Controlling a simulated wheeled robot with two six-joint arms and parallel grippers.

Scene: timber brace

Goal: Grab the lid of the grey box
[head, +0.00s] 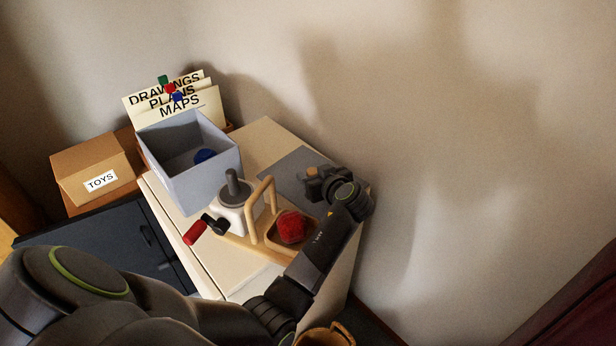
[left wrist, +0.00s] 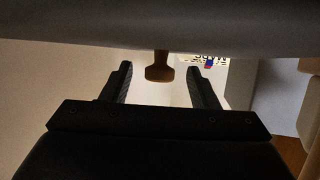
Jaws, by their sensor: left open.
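The grey box (head: 183,178) stands open on the pale cabinet top in the head view, with a blue item (head: 204,156) inside. Its lid, a flat grey panel (head: 287,163), lies on the cabinet top to the right of the box. The lid also fills the top of the left wrist view (left wrist: 150,28), which is upside down. The lid's wooden knob (left wrist: 159,67) shows there between my fingertips, with a gap on each side. My left gripper (head: 314,182) is open over the lid; it also shows in the left wrist view (left wrist: 160,70). My right gripper is out of view.
A wooden carrier with a hoop handle (head: 262,210) holds a red item (head: 291,226) close beside my left forearm. A white grinder with a red crank grip (head: 195,232) stands left of it. A TOYS box (head: 98,163) and labelled folders (head: 190,101) are behind. A wall is right.

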